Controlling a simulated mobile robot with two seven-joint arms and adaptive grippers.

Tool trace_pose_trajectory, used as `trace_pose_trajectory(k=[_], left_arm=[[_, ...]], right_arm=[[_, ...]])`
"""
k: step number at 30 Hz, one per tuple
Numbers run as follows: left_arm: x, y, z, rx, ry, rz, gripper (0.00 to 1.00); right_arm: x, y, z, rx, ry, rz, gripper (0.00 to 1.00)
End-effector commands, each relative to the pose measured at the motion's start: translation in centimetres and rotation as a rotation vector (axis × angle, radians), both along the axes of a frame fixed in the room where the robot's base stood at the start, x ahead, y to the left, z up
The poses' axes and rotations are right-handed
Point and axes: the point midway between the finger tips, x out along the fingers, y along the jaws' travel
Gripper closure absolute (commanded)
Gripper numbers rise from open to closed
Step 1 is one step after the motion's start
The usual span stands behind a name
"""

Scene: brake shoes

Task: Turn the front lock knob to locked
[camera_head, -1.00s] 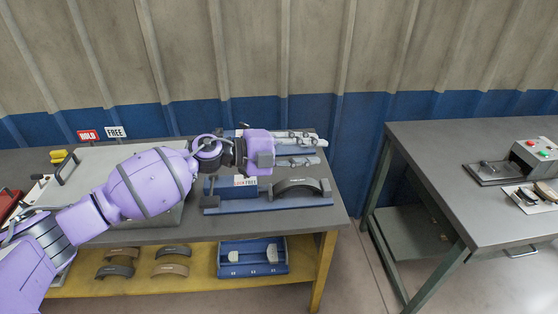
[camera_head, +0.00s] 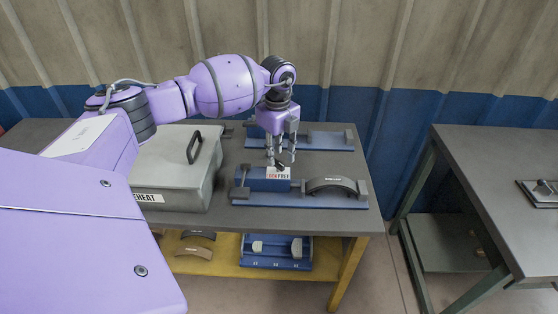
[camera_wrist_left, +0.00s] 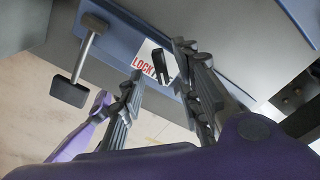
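The front fixture is a blue base (camera_head: 300,201) on the grey workbench, with a blue block (camera_head: 257,181) bearing a white label (camera_head: 277,175) with red LOCK and dark FREE lettering. A small black knob (camera_head: 281,167) shows at the label; in the left wrist view the knob (camera_wrist_left: 158,66) stands beside the LOCK word, covering part of the label. My left gripper (camera_head: 280,160) points down just above the block. Its fingers (camera_wrist_left: 160,82) are apart, one on each side of the knob; I cannot tell whether they touch it. My right gripper is out of view.
A curved dark brake shoe (camera_head: 332,183) sits on the front fixture's right. A similar blue fixture (camera_head: 325,141) lies behind. A grey lidded box (camera_head: 170,170) stands left. A T-shaped handle (camera_wrist_left: 77,75) is near the left finger. A second table (camera_head: 490,170) is at right.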

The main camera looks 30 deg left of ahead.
Motion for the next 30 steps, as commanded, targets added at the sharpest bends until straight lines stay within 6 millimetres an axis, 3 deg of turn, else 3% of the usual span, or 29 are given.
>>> trace_pose_trajectory(k=[6, 17, 24, 30], left_arm=[[0.0, 0.0, -2.7, -0.001, 0.001, -0.002, 0.69], [0.0, -0.1, -3.3, -0.001, -0.002, -0.003, 0.69], [0.0, -0.1, -3.3, -0.001, -0.002, -0.003, 1.00], [0.0, -0.1, -3.3, -0.001, -0.001, -0.005, 1.00]], right_arm=[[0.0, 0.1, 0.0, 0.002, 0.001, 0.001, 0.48], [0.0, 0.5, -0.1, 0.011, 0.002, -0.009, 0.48], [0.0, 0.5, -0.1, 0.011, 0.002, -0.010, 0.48], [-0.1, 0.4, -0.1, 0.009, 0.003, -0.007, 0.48]])
